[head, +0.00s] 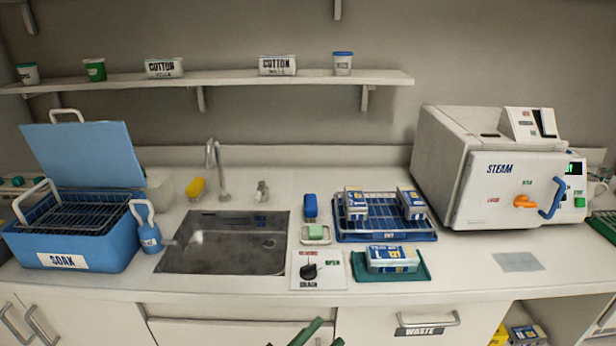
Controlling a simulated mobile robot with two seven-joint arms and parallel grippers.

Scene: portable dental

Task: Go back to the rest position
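Green parts of my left gripper (312,332) show at the bottom edge in the middle of the head view, in front of the cabinet doors below the counter. Most of it is cut off by the frame, so I cannot tell whether it is open or shut. I see nothing held in the visible part. It is apart from the counter objects in the picture. My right gripper is not in view.
The counter holds a blue SOAK tub (100,250) with raised lid, a sink (225,245), a blue rack tray (385,237) with packs, a green tray (420,273) with a pack, and a STEAM sterilizer (480,200). A WASTE drawer (390,322) is below.

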